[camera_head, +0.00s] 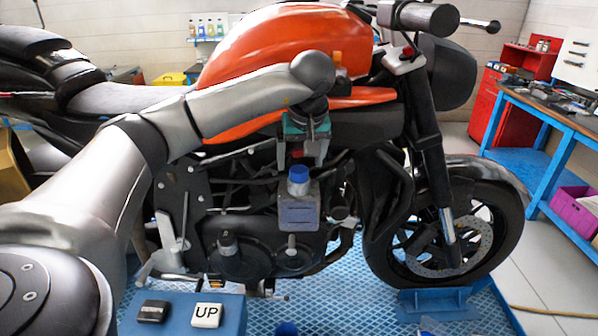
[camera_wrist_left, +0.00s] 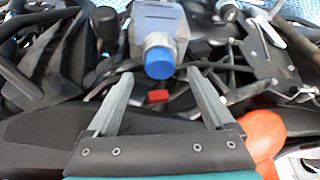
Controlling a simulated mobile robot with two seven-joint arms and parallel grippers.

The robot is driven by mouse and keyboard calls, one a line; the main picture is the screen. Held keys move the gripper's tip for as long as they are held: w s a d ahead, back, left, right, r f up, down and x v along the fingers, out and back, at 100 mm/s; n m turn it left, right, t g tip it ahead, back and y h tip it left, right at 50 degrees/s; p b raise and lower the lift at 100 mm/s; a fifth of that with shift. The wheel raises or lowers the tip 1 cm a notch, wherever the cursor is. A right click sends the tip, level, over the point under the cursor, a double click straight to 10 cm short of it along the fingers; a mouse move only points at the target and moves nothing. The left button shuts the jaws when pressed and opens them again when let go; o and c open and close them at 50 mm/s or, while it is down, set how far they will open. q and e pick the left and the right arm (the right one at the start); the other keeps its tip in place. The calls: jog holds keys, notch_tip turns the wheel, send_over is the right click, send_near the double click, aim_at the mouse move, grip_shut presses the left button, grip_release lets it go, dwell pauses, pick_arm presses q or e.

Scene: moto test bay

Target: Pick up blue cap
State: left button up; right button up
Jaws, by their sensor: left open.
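The blue cap (camera_head: 298,173) sits upright on a grey box-shaped part (camera_head: 299,213) at the motorcycle's engine. My left gripper (camera_head: 303,161) is open and empty, its fingers pointing down just above the cap. In the left wrist view, the cap (camera_wrist_left: 160,63) shows on a metal neck of the grey part (camera_wrist_left: 158,20). There it appears between and just beyond the tips of the open left gripper (camera_wrist_left: 159,74). I cannot tell whether the fingers touch it. My right gripper is not in view.
The motorcycle's orange tank (camera_head: 265,45) and front wheel (camera_head: 465,235) surround the arm. A small red part (camera_wrist_left: 158,96) shows between the fingers. A blue block with a white UP button (camera_head: 206,315) stands low in front. A blue workbench (camera_head: 545,125) is at right.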

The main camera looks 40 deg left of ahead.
pick_arm(q)
jog(key=shift+x, duration=1.35)
jog(key=shift+s, duration=0.1)
grip_shut()
